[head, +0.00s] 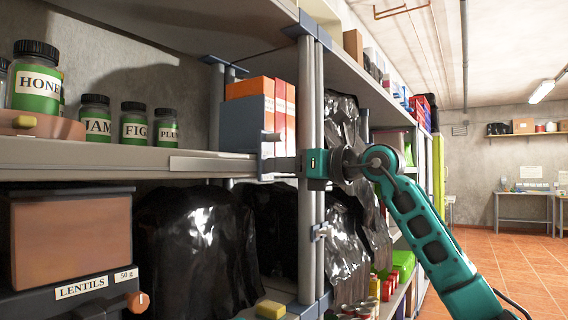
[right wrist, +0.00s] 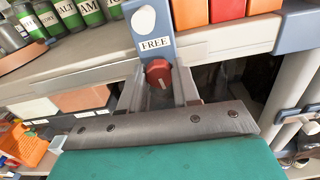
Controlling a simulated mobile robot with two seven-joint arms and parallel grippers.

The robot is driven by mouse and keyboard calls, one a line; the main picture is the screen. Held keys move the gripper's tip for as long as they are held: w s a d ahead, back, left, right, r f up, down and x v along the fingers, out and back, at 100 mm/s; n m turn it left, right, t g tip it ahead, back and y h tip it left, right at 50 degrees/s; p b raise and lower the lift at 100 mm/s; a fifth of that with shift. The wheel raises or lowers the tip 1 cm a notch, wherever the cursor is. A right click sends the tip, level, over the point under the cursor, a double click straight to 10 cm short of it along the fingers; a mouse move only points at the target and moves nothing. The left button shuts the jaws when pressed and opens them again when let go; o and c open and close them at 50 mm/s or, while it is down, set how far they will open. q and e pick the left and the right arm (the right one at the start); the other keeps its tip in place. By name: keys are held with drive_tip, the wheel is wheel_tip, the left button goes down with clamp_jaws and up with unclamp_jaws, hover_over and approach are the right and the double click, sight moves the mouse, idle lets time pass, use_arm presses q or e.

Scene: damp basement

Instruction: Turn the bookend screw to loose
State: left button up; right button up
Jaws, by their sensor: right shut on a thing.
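The bookend (head: 240,125) is a blue-grey block at the end of a row of orange box files on the shelf. In the right wrist view the bookend (right wrist: 152,44) carries a "FREE" label with a pale oval piece above it. Below the label is the red round screw (right wrist: 158,71), with a pale line on its face. My right gripper (head: 272,164) reaches in from the right at the shelf's front edge. In the right wrist view its fingers (right wrist: 159,80) are shut on the screw from both sides. In the head view the screw is hidden. My left gripper is not in view.
Orange box files (head: 284,110) stand beside the bookend. A grey shelf post (head: 310,170) is close to my right gripper. Labelled green jars (head: 97,120) stand on the shelf at left. Below are a lentils box (head: 72,245) and black bags (head: 195,250). Open tiled floor (head: 525,265) lies at right.

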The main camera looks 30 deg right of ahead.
use_arm(q)
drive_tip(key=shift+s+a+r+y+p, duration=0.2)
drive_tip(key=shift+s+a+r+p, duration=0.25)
drive_tip(key=shift+p, duration=0.9)
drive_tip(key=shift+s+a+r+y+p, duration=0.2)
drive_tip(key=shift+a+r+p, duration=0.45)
drive_tip(key=shift+p, duration=0.7)
use_arm(e)
drive_tip(key=shift+r+n, duration=0.1)
drive_tip(key=shift+n, duration=17)
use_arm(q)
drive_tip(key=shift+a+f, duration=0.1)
